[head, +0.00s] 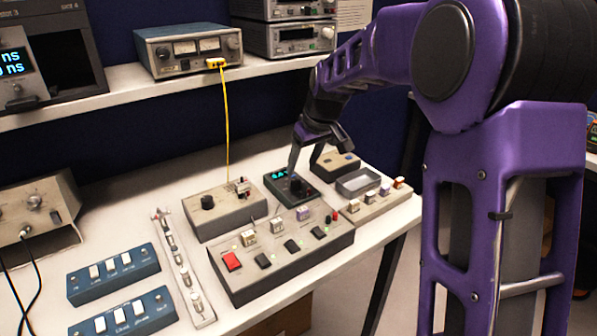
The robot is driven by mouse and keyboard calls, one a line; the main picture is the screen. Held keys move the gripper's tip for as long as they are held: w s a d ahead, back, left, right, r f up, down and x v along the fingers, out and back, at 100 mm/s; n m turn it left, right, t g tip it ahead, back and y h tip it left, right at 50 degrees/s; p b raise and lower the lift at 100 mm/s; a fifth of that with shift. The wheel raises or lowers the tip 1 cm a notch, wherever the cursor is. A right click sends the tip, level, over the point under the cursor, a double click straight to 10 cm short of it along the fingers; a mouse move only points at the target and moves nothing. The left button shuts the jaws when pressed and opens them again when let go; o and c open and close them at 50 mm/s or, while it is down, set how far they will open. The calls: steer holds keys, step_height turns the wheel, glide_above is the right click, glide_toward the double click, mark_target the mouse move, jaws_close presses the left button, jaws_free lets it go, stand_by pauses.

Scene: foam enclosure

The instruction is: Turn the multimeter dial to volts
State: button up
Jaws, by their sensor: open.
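The multimeter (273,186) is a small dark box with a lit teal display, on the bench behind the wide grey switch panel. Its black dial (297,185) sits on the right part of its top face. My gripper (303,163) points down over the multimeter, its two dark fingers spread apart. The left finger's tip is close above the dial, and the right finger is off to the right. I cannot tell whether a finger touches the dial. The dial's pointer and markings are too small to read.
A wide switch panel (285,262) with a red button stands in front. A beige box with a knob (222,213) and a yellow cable (227,130) is left. A row of small switches (370,206) and a grey tray (362,183) lie right. Blue switch boxes (114,270) are front left.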

steer(key=p+v, duration=0.1)
steer(key=v, duration=0.9)
steer(key=shift+r, duration=0.35)
steer(key=shift+s, duration=0.15)
